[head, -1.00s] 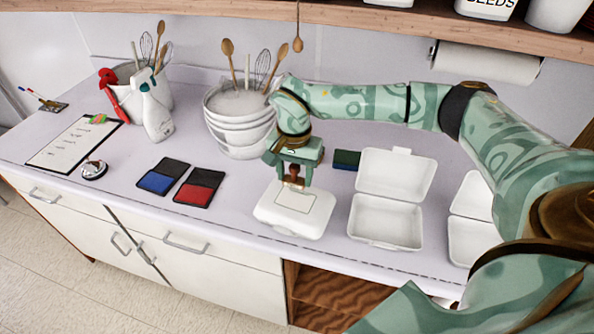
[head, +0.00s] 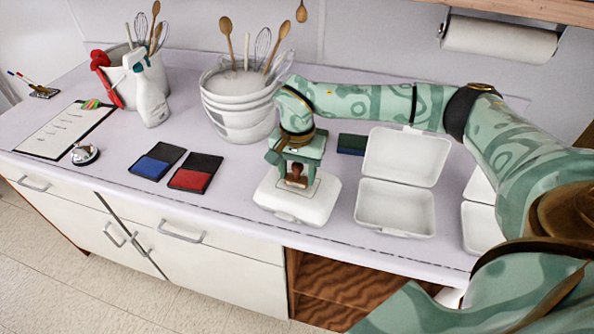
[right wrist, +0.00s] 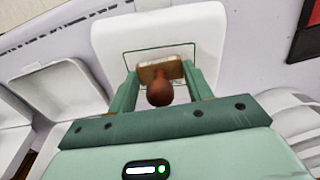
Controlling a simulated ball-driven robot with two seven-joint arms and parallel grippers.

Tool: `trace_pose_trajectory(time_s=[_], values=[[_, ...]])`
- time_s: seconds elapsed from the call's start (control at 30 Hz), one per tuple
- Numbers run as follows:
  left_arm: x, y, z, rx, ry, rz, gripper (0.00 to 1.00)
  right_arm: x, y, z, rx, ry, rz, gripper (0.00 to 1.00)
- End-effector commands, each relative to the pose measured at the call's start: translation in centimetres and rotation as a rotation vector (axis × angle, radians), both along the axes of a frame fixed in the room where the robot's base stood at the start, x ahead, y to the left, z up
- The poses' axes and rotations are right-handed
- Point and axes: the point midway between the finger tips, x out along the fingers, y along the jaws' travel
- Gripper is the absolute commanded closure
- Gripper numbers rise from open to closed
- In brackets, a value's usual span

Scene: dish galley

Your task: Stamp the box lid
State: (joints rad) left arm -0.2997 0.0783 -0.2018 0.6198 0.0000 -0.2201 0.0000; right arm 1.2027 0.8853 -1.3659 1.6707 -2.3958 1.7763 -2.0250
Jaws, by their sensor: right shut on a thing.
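The closed white box (head: 318,207) stands near the counter's front edge, with a thin rectangular outline on its lid (right wrist: 110,38). My right gripper (head: 297,172) is shut on a stamp (head: 296,181) with a dark brown knob handle, directly over the lid. In the right wrist view the stamp (right wrist: 159,92) sits between the fingers, its wooden base within the lid's outline. The stamp's underside is hidden, so I cannot tell whether it touches the lid. A blue ink pad (head: 152,167), a red ink pad (head: 192,179) and a green one (head: 351,144) lie on the counter. My left gripper is out of view.
An open white box (head: 396,207) stands right of the closed one, with another partly visible beyond. Stacked bowls (head: 240,110) with utensils stand behind. A spray bottle (head: 149,95), clipboard (head: 65,130) and bell (head: 84,154) are at left. Counter in front of the bowls is clear.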

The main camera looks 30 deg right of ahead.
Motion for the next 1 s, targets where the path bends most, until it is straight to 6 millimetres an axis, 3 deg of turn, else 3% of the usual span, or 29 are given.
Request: trace_pose_trajectory(time_s=[1.0], values=[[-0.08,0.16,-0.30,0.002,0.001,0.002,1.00,0.00,0.01,-0.79,0.000,0.000,0.000,0.64]])
